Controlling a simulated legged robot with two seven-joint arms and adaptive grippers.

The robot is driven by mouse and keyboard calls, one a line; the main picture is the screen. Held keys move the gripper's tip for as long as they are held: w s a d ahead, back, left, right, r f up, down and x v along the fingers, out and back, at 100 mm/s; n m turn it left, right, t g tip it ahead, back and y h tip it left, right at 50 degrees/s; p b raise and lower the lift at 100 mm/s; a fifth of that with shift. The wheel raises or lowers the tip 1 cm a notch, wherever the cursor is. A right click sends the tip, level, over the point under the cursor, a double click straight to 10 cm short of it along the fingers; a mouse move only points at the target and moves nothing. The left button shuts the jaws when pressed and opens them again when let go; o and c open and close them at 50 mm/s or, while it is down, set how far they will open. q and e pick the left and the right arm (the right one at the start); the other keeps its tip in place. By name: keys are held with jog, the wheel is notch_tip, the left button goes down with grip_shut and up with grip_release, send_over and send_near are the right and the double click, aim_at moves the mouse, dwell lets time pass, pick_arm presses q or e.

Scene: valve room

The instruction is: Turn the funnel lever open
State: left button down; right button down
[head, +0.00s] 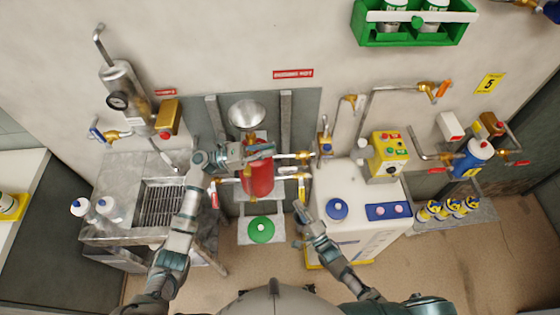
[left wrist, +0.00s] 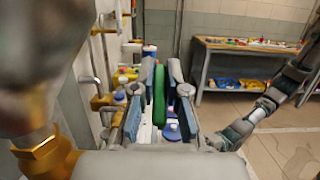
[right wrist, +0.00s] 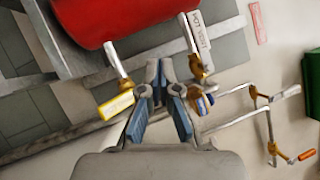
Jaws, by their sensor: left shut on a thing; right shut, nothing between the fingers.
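The steel funnel (head: 247,114) stands above the red tank (head: 258,180) in the middle of the head view. My left gripper (head: 266,151) is just below the funnel, at the top of the tank. In the left wrist view, my left gripper (left wrist: 160,75) is shut on a green lever (left wrist: 159,95), which runs lengthwise between its fingers. The fingers mostly hide this lever in the head view. My right gripper (head: 298,208) is lower, right of the tank, shut and empty. The right wrist view shows its fingers (right wrist: 165,70) below the red tank (right wrist: 105,15).
Brass-fitted pipes (head: 292,155) run right of the tank, close to both grippers. A white cabinet (head: 345,185) stands right of my right gripper. A sink with a grate (head: 160,203) is at left. A yellow control box (head: 388,150) is on the right wall.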

pick_arm(q)
jog(key=shift+w+a+f, duration=0.1)
jog(key=shift+a+f, duration=0.1)
jog(key=shift+f, duration=0.15)
pick_arm(e)
notch_tip(320, 180, up, 13)
jog(key=s+a+m+t+y, duration=0.1)
jog(key=m+t+y, duration=0.25)
jog(key=m, duration=0.25)
jog(key=s+a+r+x, duration=0.1)
jog(key=x, duration=1.1)
jog(key=shift+s+a+r+h, duration=0.15)
jog(key=shift+s+r+h, duration=0.1)
jog(key=shift+h, duration=0.1)
jog(key=shift+a+r+n+g, duration=0.25)
jog(key=shift+r+n, duration=0.35)
jog(key=shift+r, duration=0.05)
